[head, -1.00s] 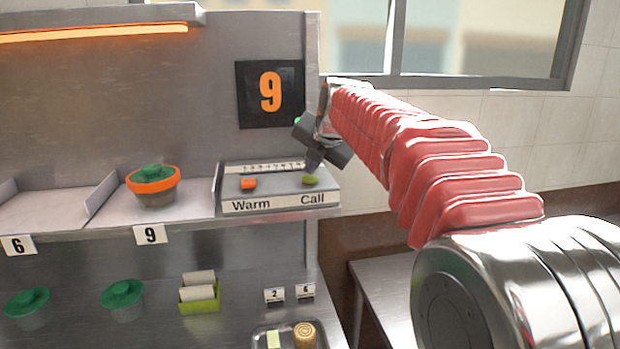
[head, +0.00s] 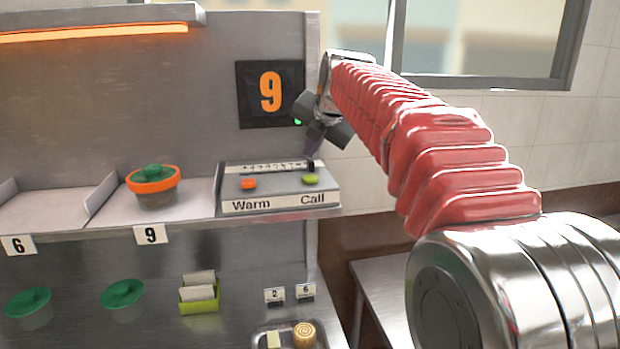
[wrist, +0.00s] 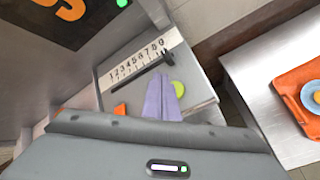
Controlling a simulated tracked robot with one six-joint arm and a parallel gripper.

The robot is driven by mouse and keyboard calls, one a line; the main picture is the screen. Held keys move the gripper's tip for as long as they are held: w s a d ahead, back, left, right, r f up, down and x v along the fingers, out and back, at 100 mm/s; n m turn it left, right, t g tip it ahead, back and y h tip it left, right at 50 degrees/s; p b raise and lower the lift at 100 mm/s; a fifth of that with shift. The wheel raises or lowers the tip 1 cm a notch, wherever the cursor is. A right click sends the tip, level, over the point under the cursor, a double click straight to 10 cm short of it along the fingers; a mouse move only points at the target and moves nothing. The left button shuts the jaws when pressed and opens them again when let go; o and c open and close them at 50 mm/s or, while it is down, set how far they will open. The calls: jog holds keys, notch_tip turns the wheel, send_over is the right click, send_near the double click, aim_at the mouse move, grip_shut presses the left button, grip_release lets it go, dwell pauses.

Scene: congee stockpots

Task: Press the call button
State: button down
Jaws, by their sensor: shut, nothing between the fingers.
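The call button (head: 310,180) is a yellow-green round button on the grey control box (head: 280,203), above the word "Call". It also shows in the wrist view (wrist: 179,89), just right of the fingertips. My gripper (head: 313,154) is shut and empty. Its fingertips are above the back of the box, apart from the call button. In the wrist view my shut fingers (wrist: 161,84) look pale purple and point at the box.
An orange button (head: 248,184) marked "Warm" is left of the call button. A number scale (wrist: 137,62) with a black slider knob (wrist: 167,58) at its 9 end runs behind. A sign (head: 270,93) shows 9. A green-lidded pot (head: 153,185) with an orange band stands in bay 9.

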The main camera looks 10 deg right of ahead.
jog(key=shift+r, duration=0.95)
jog(key=shift+s, duration=0.1)
jog(key=s+f+m+g, duration=0.1)
jog(key=s+f+m, duration=0.7)
jog(key=s, duration=0.5)
jog(key=s+f+m+g, duration=0.1)
jog(key=s+f+m, duration=0.8)
jog(key=s, duration=0.4)
jog(key=s+f+m+g+h, duration=0.1)
jog(key=s+f+m, duration=0.8)
jog(key=s+m, duration=0.2)
jog(key=s, duration=0.2)
jog(key=shift+s+a+g, duration=0.2)
jog(key=shift+s+g, duration=0.1)
jog(key=shift+s, duration=0.05)
